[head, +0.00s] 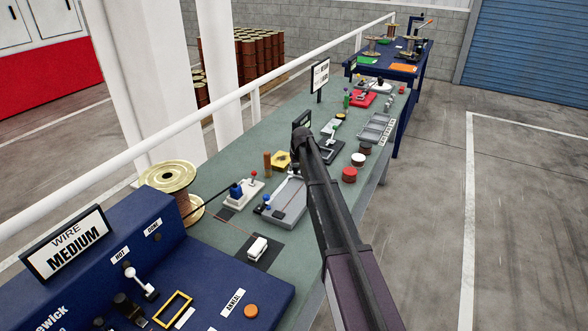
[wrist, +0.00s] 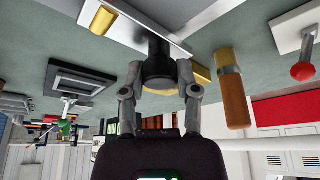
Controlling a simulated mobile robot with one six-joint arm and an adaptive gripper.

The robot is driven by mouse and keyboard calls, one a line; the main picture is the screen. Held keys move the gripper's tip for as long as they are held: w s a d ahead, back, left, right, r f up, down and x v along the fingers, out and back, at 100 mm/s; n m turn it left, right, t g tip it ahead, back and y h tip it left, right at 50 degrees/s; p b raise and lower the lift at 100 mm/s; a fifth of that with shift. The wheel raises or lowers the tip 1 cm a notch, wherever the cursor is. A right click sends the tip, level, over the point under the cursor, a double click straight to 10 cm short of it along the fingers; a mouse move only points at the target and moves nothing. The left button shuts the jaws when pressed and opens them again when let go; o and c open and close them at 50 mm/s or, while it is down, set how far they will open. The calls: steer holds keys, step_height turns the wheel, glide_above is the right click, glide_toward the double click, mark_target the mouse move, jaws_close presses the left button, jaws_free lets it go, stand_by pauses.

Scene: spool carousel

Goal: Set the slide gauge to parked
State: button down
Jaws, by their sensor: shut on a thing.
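My gripper (wrist: 160,78) is shut on this knob, one finger on each side. In the head view a grey bed (head: 287,203) lies left of my arm; my arm hides my fingertips and the knob there. I cannot read the gauge's marks or its setting.
A brown-orange cylinder (wrist: 236,95) stands close beside my gripper. A red-ball lever (wrist: 303,71) and a dark square frame (wrist: 85,78) are farther off. The floor at right is clear.

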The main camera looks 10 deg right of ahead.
steer(key=shift+c, duration=1.7)
jaws_free()
steer(key=shift+w+d, duration=0.2)
steer(key=shift+w, duration=0.05)
steer(key=shift+s+a, duration=0.1)
steer(key=s+a, duration=0.3)
steer(key=s, duration=0.1)
steer(key=s+a, duration=0.3)
steer(key=s, duration=0.2)
steer(key=s+a, duration=0.3)
steer(key=s, duration=0.1)
steer(key=shift+s+a, duration=0.2)
steer(key=shift+a, duration=0.05)
steer(key=shift+s+a+r+p, duration=0.25)
steer(key=shift+s+r+p, duration=0.15)
steer(key=shift+r+p, duration=0.25)
steer(key=a+p+v, duration=0.1)
steer(key=p+v, duration=1.1)
steer(key=s+d+f+g+b, duration=0.1)
steer(key=s+d+f+b, duration=0.1)
steer(key=s, duration=0.3)
steer(key=s+d+f+b, duration=0.3)
steer(key=s+d, duration=0.1)
steer(key=s, duration=0.2)
steer(key=shift+s+d+f+m+g+b, duration=0.15)
steer(key=shift+d+f+m+g+b, duration=0.15)
steer(key=shift+f+m+g, duration=0.1)
steer(key=shift+r, duration=0.1)
